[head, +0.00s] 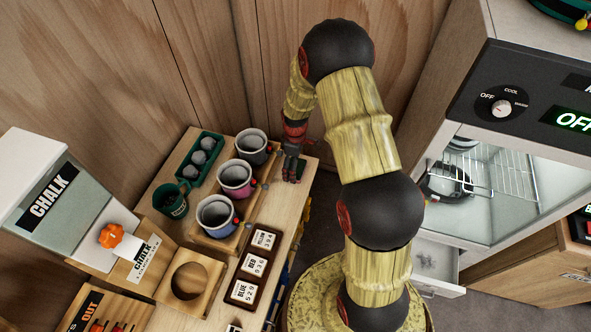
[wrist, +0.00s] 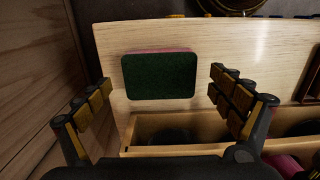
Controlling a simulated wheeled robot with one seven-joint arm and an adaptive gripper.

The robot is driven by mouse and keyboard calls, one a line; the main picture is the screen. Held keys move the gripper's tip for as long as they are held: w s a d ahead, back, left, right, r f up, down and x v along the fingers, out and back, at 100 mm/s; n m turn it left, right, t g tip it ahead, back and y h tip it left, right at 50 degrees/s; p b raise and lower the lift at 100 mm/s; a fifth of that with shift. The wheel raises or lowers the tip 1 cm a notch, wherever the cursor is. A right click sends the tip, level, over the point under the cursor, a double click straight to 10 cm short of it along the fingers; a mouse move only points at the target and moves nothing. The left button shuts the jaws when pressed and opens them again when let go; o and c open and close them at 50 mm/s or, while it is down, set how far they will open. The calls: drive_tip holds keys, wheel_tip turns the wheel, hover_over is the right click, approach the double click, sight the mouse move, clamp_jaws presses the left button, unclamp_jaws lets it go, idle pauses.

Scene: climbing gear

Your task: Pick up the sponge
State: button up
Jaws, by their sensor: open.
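The sponge (wrist: 158,76) lies flat on the wooden table in the wrist view, dark green on top with a thin pink edge at its far side. In the head view a small green part of the sponge (head: 301,169) shows at the table's far right corner, mostly hidden by my gripper (head: 291,160). In the wrist view my gripper (wrist: 160,105) is open, its fingers spread wide to the left and right of the sponge. A gap shows on each side. Nothing is between the fingertips except the view of the sponge below.
A wooden rack (wrist: 190,122) lies just nearer than the sponge. It holds several cups, including a pink cup (head: 236,180). A wooden wall (wrist: 35,75) stands close on the left in the wrist view. A green tray (head: 200,158) with grey balls stands left of the cups.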

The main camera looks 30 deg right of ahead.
drive_tip(key=shift+f, duration=0.8)
drive_tip(key=shift+c, duration=0.2)
drive_tip(key=c, duration=0.7)
drive_tip(key=shift+c, duration=0.7)
drive_tip(key=shift+r, duration=0.15)
